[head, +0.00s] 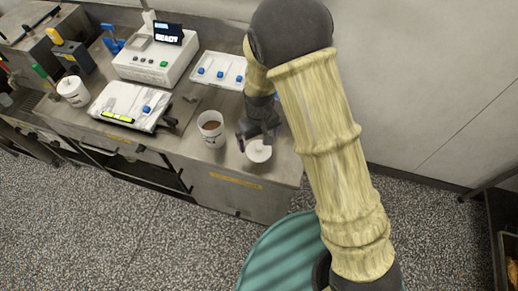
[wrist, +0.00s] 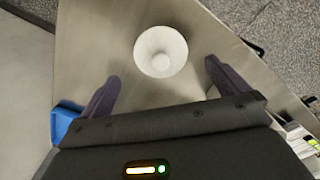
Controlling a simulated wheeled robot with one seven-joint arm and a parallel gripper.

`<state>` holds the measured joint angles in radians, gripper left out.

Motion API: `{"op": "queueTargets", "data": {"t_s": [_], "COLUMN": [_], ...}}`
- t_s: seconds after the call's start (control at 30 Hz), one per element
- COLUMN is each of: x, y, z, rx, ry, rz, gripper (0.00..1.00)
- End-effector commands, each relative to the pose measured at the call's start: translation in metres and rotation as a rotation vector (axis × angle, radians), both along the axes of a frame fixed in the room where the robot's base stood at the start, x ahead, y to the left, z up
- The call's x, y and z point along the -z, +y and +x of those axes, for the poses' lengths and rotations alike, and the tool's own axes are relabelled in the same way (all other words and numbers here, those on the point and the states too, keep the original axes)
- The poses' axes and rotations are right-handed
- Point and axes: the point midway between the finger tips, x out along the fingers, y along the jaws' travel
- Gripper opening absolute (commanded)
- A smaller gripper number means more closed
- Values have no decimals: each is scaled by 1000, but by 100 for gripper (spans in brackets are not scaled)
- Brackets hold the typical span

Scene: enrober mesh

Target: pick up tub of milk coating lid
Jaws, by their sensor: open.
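A round white lid with a raised knob (head: 259,151) lies on the steel bench near its right end. In the wrist view the lid (wrist: 150,62) is centred between my fingers and just beyond their tips. My gripper (head: 256,139) is open and empty above the bench, close to the lid; it also shows in the wrist view (wrist: 162,72). I cannot tell how high it is above the lid. A white tub (head: 207,137) with brown contents stands uncovered to the left of the lid.
The steel bench (head: 228,181) ends just right of the lid, with a wall behind. A white machine (head: 152,60) and a tray with blue-knobbed pieces (head: 222,70) stand behind the tub. Another white tub (head: 73,93) is far left. A blue object (wrist: 66,123) lies left in the wrist view.

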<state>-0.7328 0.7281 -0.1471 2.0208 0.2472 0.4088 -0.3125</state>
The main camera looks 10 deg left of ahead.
Motion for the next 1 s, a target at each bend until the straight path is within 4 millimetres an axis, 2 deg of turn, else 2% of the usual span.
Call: {"op": "queueTargets", "data": {"t_s": [0.17, 0.5, 1.0], "x": [10, 48, 52], "y": [0, 0, 1], "z": [0, 1, 1], "rx": [0, 3, 1], "ry": [4, 3, 1], "rz": [-2, -1, 1], "gripper": [100, 100, 100]}}
